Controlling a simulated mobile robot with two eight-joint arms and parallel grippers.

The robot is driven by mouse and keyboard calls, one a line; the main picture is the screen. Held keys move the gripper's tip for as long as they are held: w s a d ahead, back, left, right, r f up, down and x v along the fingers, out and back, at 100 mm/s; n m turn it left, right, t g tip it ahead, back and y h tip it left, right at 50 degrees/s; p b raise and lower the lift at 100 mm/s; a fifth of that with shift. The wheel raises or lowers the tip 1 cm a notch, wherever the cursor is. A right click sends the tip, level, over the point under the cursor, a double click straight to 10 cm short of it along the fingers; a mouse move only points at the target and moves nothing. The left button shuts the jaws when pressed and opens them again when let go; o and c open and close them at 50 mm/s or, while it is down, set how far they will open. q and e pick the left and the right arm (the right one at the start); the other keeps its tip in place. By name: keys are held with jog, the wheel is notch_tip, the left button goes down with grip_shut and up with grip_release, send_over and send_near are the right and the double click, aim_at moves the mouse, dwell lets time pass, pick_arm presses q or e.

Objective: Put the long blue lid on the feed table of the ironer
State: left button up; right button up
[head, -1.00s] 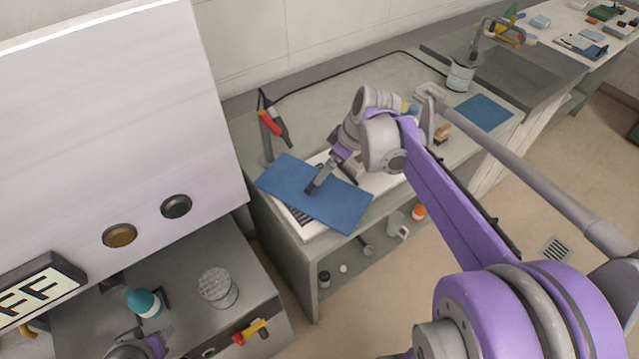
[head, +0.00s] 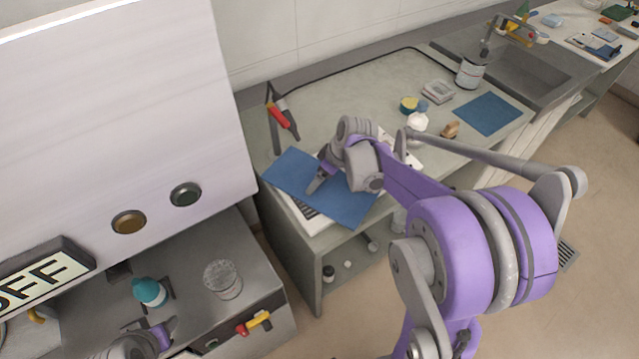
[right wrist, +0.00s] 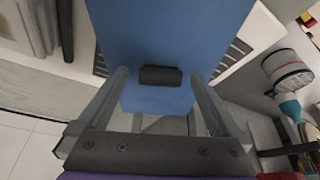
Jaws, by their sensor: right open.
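The long blue lid (head: 345,195) lies flat on a white vented box (head: 300,215) on the grey bench. My right gripper (head: 318,184) is over the lid. In the right wrist view its fingers (right wrist: 159,76) are open, one on each side of the lid's dark handle (right wrist: 160,75), with gaps on both sides. The blue lid (right wrist: 170,30) fills the middle of that view. The ironer's grey feed table (head: 190,275) is at the lower left, below the white housing (head: 120,110). Part of my left gripper (head: 150,335) shows at the bottom edge; its fingers are unclear.
A teal-capped bottle (head: 150,291) and a clear tumbler (head: 223,279) stand on the feed table. A red-handled tool (head: 280,117) stands behind the lid. A smaller blue sheet (head: 488,113) lies farther right, near the sink (head: 530,75). A shelf with small items is below the bench.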

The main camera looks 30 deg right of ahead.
jog(key=shift+c, duration=0.2)
jog(key=c, duration=1.4)
jog(key=shift+r, duration=0.15)
